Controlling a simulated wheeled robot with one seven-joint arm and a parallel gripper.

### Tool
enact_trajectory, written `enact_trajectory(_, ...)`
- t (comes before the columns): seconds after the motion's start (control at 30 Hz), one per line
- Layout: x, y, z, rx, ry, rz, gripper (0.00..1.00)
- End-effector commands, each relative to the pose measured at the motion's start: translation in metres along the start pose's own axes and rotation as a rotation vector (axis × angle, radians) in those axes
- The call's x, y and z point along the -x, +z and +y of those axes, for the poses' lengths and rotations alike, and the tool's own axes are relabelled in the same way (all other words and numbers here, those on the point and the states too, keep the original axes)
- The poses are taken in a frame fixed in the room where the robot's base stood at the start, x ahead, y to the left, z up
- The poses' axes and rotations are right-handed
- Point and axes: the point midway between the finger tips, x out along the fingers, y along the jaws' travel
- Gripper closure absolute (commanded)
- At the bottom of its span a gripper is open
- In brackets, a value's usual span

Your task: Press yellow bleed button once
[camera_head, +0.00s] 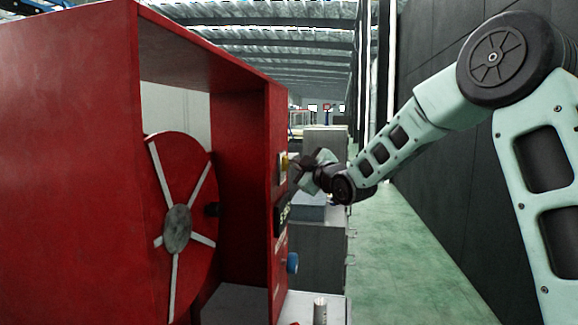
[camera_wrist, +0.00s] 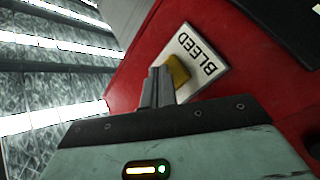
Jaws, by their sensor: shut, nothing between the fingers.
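The yellow bleed button (camera_wrist: 178,70) sits on a pale plate lettered "BLEED" (camera_wrist: 207,54) on a red panel (camera_wrist: 150,50). In the head view the yellow button (camera_head: 283,163) shows small on the right face of the red cabinet (camera_head: 75,150). My gripper (camera_wrist: 159,72) is shut and empty. Its fingertips are right beside the button in the wrist view and overlap its left edge. I cannot tell whether they touch it or whether it is pushed in. In the head view my gripper (camera_head: 296,166) is at the panel, partly blurred by its small size.
A dark display (camera_head: 283,214) and a blue knob (camera_head: 292,263) are below the button on the same face. A red spoked wheel (camera_head: 190,215) is inside the cabinet. A silver cylinder (camera_head: 320,311) stands low in front. The green floor (camera_head: 410,250) at right is clear beside a dark wall.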

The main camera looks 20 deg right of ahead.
Motion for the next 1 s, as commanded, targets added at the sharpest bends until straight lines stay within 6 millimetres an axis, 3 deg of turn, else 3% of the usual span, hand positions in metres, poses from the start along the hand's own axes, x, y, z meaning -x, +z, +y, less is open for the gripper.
enact_trajectory(0.47, -0.001, -0.001, 0.0, 0.001, 0.001, 0.002, 1.0)
enact_trajectory(1.0, 0.011, 0.007, 0.009, 0.0, 0.001, 0.001, 1.0)
